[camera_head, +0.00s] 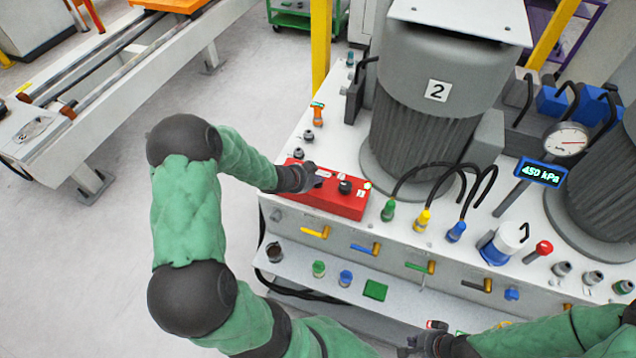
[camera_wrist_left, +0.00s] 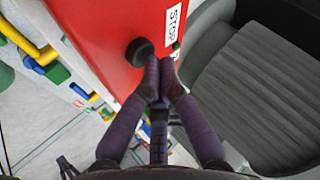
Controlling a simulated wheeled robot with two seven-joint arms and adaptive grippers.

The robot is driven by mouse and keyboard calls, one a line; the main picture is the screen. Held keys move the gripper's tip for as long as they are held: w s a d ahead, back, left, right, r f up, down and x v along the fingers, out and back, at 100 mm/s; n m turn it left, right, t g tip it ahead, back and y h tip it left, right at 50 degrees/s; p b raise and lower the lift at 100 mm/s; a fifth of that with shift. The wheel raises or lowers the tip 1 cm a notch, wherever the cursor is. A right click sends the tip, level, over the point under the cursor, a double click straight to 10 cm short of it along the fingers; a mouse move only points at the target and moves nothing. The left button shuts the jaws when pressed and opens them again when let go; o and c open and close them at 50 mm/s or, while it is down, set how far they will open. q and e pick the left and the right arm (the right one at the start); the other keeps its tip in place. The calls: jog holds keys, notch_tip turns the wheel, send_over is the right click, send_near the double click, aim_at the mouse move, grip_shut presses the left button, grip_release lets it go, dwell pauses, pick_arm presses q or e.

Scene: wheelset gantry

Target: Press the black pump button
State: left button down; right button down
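The black pump button (camera_head: 345,187) is a round dark knob on top of a red control box (camera_head: 338,207). In the left wrist view the black button (camera_wrist_left: 138,51) stands on the red face beside a white STOP label (camera_wrist_left: 172,22). My left gripper (camera_head: 314,180) is over the left part of the box. In the left wrist view its fingertips (camera_wrist_left: 160,66) are together, empty, just beside the button; I cannot tell if they touch it. My right gripper (camera_head: 415,345) is at the bottom edge of the head view, small and dark, and its fingers are unclear.
A large grey motor marked 2 (camera_head: 430,100) stands behind the box. Green, yellow and blue hose fittings (camera_head: 423,218) are to its right. A gauge (camera_head: 566,140) with a 450 kPa display is further right. Coloured valve levers (camera_head: 370,249) line the front panel below.

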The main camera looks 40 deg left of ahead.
aim_at(316, 185)
pick_arm(q)
jog(key=shift+f+b, duration=0.3)
jog(key=shift+f, duration=0.1)
jog(key=shift+r, duration=0.15)
dwell(0.5)
jog(key=shift+r+p, duration=0.75)
jog(key=shift+p, duration=0.05)
notch_tip(316, 185, up, 5)
jog(key=p, duration=0.4)
jog(key=shift+p, duration=0.35)
jog(key=shift+s+f, duration=0.1)
dwell(0.5)
